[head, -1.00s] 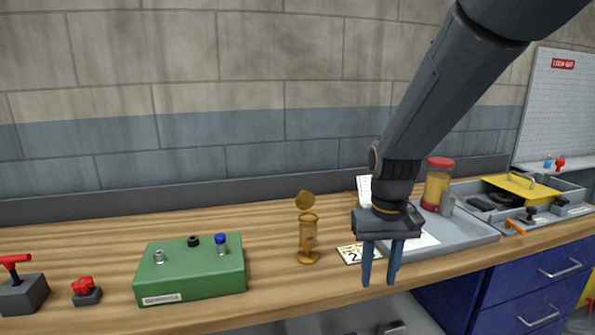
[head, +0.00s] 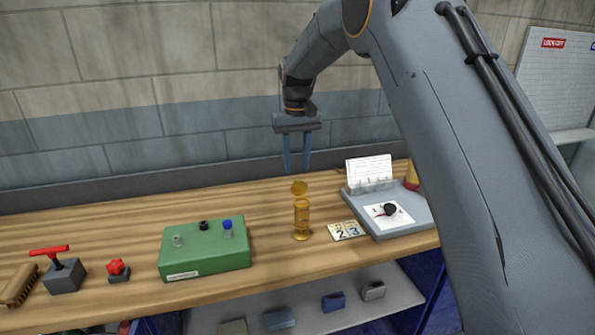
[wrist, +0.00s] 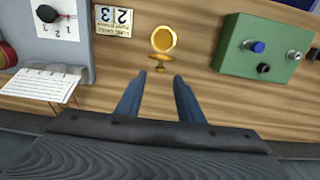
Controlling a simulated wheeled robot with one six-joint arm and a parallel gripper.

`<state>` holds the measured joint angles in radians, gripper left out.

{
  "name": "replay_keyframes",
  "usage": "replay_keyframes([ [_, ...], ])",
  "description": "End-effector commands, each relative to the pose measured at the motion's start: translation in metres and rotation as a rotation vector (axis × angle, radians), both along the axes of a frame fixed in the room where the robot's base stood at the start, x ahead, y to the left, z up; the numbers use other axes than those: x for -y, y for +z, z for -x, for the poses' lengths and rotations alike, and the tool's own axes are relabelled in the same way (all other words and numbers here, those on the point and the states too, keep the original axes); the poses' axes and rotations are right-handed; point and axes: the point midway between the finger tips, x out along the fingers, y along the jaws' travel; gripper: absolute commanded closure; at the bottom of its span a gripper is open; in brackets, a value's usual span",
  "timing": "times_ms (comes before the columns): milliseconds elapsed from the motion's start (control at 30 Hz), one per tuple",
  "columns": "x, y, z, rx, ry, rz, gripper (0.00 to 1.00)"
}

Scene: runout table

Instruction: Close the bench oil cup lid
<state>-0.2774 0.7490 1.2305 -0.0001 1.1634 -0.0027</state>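The brass oil cup (head: 302,218) stands upright on the wooden bench, right of the green box. Its round lid (head: 299,187) is raised, tilted up above the cup's top. My gripper (head: 297,170) points down above and behind the lid, on the wall side. Its two blue fingers are apart with nothing between them. In the wrist view my gripper (wrist: 160,82) is also open, and a gap to the lid shows.
A green box (head: 205,248) with knobs stands left of the cup. A number card (head: 347,231) lies close to its right. A grey tray (head: 405,229) with a dial card and an upright white card (head: 369,170) is further right. Bare bench lies left of the cup.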

Motion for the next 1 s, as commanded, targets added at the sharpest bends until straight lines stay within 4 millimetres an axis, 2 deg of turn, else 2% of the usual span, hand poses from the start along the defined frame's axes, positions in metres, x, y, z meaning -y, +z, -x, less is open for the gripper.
replay_keyframes([
  [133, 0.001, -0.022, 0.002, -0.004, 0.000, 0.001, 0.66],
  [300, 0.000, -0.041, 0.001, -0.001, 0.000, 0.000, 0.66],
  [667, 0.000, -0.049, 0.000, 0.001, 0.000, 0.000, 0.66],
  [900, 0.000, -0.048, 0.000, 0.001, 0.000, 0.000, 1.00],
  [1000, 0.000, -0.048, 0.000, 0.002, 0.000, -0.001, 1.00],
])
